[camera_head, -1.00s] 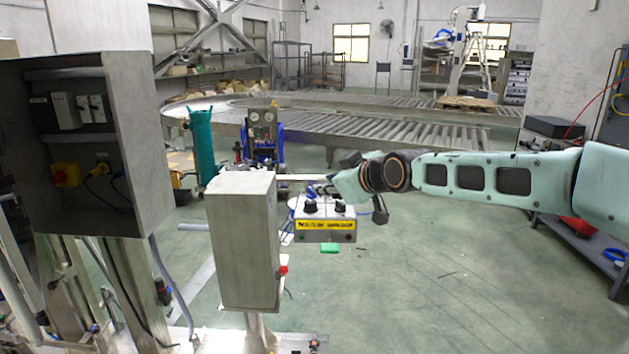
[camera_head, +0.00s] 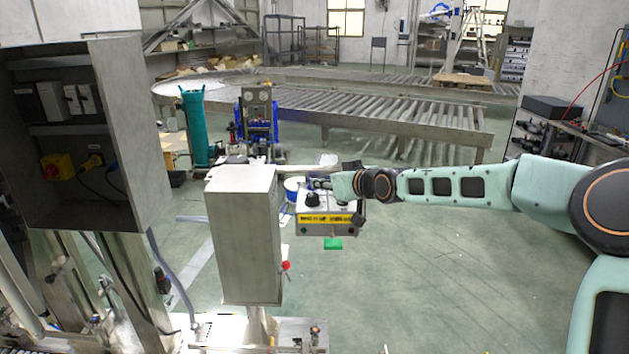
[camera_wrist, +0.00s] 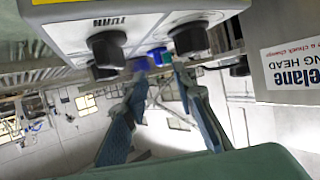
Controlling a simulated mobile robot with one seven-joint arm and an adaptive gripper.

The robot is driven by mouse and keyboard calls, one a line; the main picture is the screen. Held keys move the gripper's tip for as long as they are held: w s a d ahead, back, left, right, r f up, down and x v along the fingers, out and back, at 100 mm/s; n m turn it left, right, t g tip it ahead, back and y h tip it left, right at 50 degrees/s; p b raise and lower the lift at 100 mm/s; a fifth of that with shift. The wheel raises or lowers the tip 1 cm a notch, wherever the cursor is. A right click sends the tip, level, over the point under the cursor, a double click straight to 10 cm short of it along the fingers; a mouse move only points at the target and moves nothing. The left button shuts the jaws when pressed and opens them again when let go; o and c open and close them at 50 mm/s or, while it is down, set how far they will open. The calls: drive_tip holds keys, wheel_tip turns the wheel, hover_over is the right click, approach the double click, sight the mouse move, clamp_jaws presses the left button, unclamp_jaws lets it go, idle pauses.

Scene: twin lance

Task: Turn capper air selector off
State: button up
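A pale control box (camera_head: 345,211) with a yellow label and black knobs stands right of the grey steel cabinet in the head view. Its left knob (camera_head: 312,200) shows; the right one is largely hidden by my arm. The wrist view shows the box from close by, upside down, with a left black knob (camera_wrist: 107,50), a right black knob (camera_wrist: 190,40) and the word TURN. I cannot tell which knob is the capper air selector. My gripper (camera_wrist: 162,78) has its fingers apart, near the knobs, with nothing visibly held. Small blue parts show by the fingertips.
The grey cabinet (camera_head: 243,240) stands just left of the box and carries a red knob (camera_head: 286,266) on its side. A white sign (camera_wrist: 292,92) is at the right in the wrist view. A roller conveyor (camera_head: 390,115) lies behind. Floor at right is open.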

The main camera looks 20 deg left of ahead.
drive_tip(key=shift+p+x, duration=0.4)
drive_tip(key=shift+x, duration=2.45)
drive_tip(key=shift+c, duration=0.2)
clamp_jaws()
